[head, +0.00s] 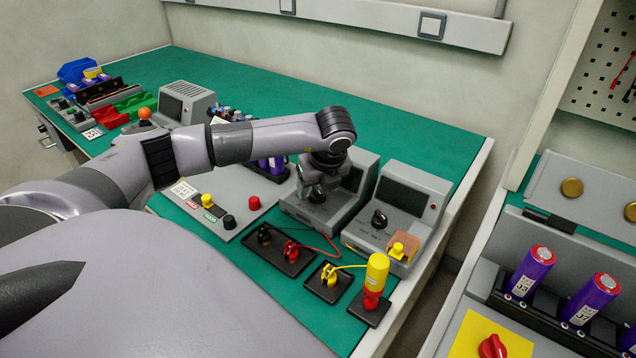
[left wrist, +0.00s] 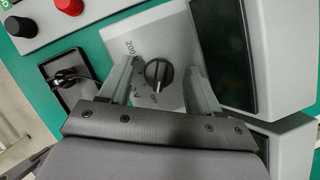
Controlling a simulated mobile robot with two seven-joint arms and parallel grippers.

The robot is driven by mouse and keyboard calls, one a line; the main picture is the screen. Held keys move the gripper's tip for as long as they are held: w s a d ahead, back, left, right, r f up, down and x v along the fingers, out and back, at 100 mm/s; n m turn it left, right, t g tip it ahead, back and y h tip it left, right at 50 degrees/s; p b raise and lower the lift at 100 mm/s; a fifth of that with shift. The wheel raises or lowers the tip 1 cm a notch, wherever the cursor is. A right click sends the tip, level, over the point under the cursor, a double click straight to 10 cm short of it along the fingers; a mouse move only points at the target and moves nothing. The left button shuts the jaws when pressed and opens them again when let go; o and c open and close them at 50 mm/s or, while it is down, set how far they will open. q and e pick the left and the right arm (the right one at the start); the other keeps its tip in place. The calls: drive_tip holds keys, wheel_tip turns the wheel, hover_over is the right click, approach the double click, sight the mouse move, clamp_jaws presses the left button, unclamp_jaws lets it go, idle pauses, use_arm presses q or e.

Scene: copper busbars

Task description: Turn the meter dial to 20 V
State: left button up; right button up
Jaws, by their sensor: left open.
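The meter (head: 298,205) is a grey unit with a sloped front and a dark screen, at the right part of the green bench. Its black round dial (left wrist: 158,73) shows in the left wrist view, with 200 and other markings around it. A pale line on the dial points to the lower side of the picture, near a small label that looks like OFF. My left gripper (left wrist: 160,68) is open, with one finger on each side of the dial and gaps to it. In the head view my left gripper (head: 317,192) hides most of the dial. My right gripper is not in view.
A similar grey unit (head: 415,190) with a black knob stands just right of the meter. In front are a black tray with black and red plugs (head: 278,250), and a yellow-red tool (head: 375,275) on a stand. A panel with buttons (head: 232,190) lies to the left.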

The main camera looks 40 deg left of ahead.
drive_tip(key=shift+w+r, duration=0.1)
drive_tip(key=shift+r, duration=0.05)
use_arm(q)
drive_tip(key=c, duration=1)
